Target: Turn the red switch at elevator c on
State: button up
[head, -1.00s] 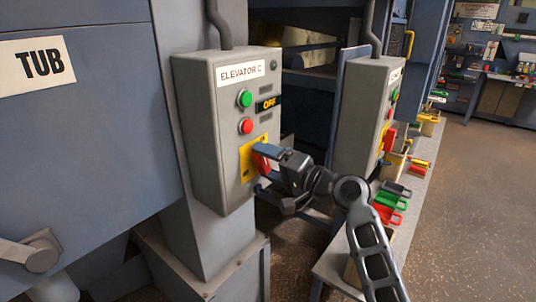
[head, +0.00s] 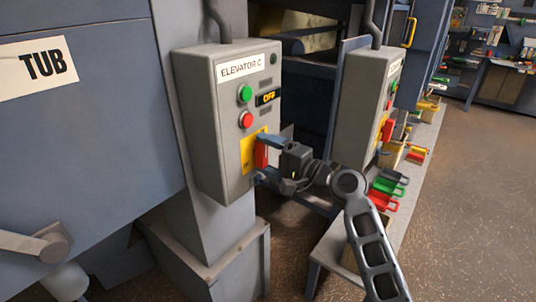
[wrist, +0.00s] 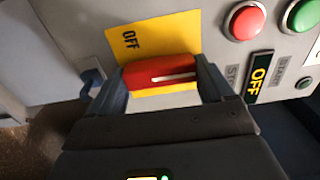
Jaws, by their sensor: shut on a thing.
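The elevator C control box (head: 212,125) is grey and faces right in the head view. Its red switch (head: 261,153) is on a yellow plate (head: 246,158) below the red and green buttons. My gripper (head: 263,158) is at the switch with one finger above and one below. In the wrist view, the red switch handle (wrist: 158,72) sits between both fingers, and the gripper is shut on it. A white line shows on the handle. The yellow plate reads OFF (wrist: 130,40) at one side; its other end is mostly hidden. The box display (head: 268,98) reads OFF.
A second grey control box (head: 366,100) stands to the right, close to my arm. Below it, a ledge holds coloured handled items (head: 390,185). A blue panel marked TUB (head: 80,140) fills the left. Open floor (head: 480,180) lies at the right.

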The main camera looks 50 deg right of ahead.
jog(key=o, duration=0.9)
jog(key=shift+o, duration=0.2)
jog(key=s+b, duration=0.2)
jog(key=s, duration=0.5)
jog(key=shift+s+d, duration=0.15)
jog(key=shift+s, duration=0.2)
